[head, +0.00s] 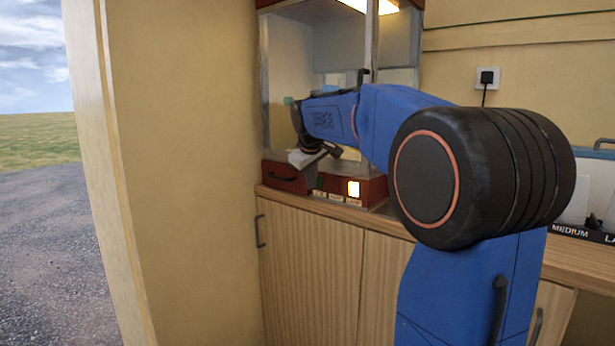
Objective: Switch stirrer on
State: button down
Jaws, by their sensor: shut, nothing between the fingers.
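A popcorn-type machine (373,193) with a red base and a glass cabinet stands on the counter. Its front panel has a row of switches with small labels below, too small to read.
A dark drawer handle (284,178) is on the base's left. Wooden cupboards (310,262) stand below the counter. A cream wall panel (180,170) closes off the left, with gravel and grass outside. At right are a wall socket (487,77) and a rack marked MEDIUM (570,231).

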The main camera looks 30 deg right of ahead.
aim_at(319, 182)
jog(key=shift+w+d+f, duration=0.1)
jog(key=shift+w+d, duration=0.1)
jog(key=shift+d, duration=0.35)
jog(key=shift+w+d+f, duration=0.1)
jog(key=shift+w+d, duration=0.05)
jog(key=shift+d, duration=0.35)
jog(key=shift+w+d+f, duration=0.1)
jog(key=shift+d+f, duration=0.15)
jog(key=shift+f, duration=0.15)
jog(key=shift+r, duration=0.2)
